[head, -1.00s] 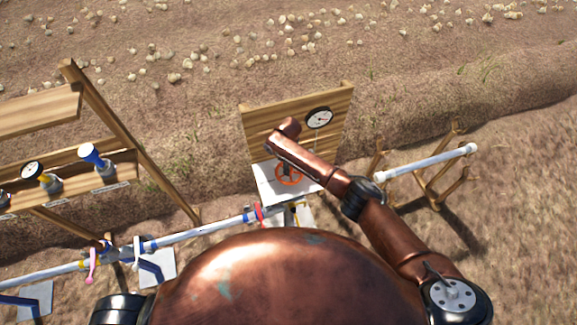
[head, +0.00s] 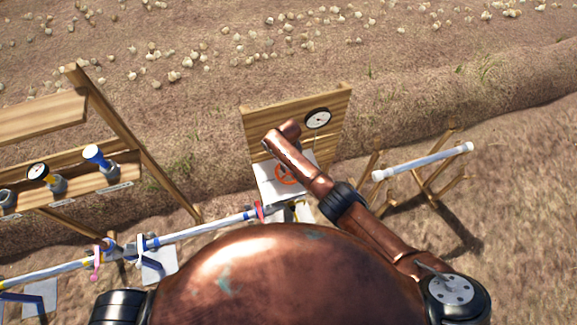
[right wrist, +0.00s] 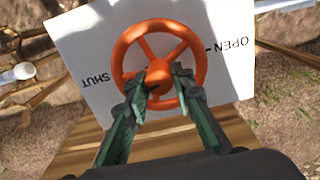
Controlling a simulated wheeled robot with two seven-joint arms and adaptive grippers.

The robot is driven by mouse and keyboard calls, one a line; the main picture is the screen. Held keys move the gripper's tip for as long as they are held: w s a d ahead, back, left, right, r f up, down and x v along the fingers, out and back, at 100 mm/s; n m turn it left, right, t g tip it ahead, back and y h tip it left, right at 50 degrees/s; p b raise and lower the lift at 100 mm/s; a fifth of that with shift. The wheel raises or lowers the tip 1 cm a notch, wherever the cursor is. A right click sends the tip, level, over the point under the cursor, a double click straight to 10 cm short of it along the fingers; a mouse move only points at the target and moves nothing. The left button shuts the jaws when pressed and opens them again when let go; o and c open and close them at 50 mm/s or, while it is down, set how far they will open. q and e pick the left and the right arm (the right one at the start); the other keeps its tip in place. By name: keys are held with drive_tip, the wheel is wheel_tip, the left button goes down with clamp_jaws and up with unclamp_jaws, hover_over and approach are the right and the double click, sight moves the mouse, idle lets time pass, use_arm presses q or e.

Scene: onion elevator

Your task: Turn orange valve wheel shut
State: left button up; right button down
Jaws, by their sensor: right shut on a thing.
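The orange valve wheel (right wrist: 187,42) stands in front of a white plate (right wrist: 90,55) marked OPEN and SHUT in the right wrist view. In the head view the wheel (head: 279,172) is partly hidden by my right arm. My right gripper (right wrist: 163,88) is at the wheel's hub and lower spokes, its two green-grey fingers closed on the wheel from either side. The fingertips are hidden from the head view by the arm. My left gripper is not in view.
A round gauge (head: 318,118) is on the wooden board (head: 262,118) behind the wheel. A white pipe (head: 425,160) rests on wooden stands to the right. A pipeline (head: 200,230) with small pink and white handles runs left. A wooden rack (head: 120,130) stands at the left.

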drive_tip(key=shift+r+m, duration=0.1)
drive_tip(key=shift+m, duration=1.5)
drive_tip(key=c, duration=1.7)
unclamp_jaws()
drive_tip(key=shift+o, duration=0.2)
wheel_tip(320, 180, up, 12)
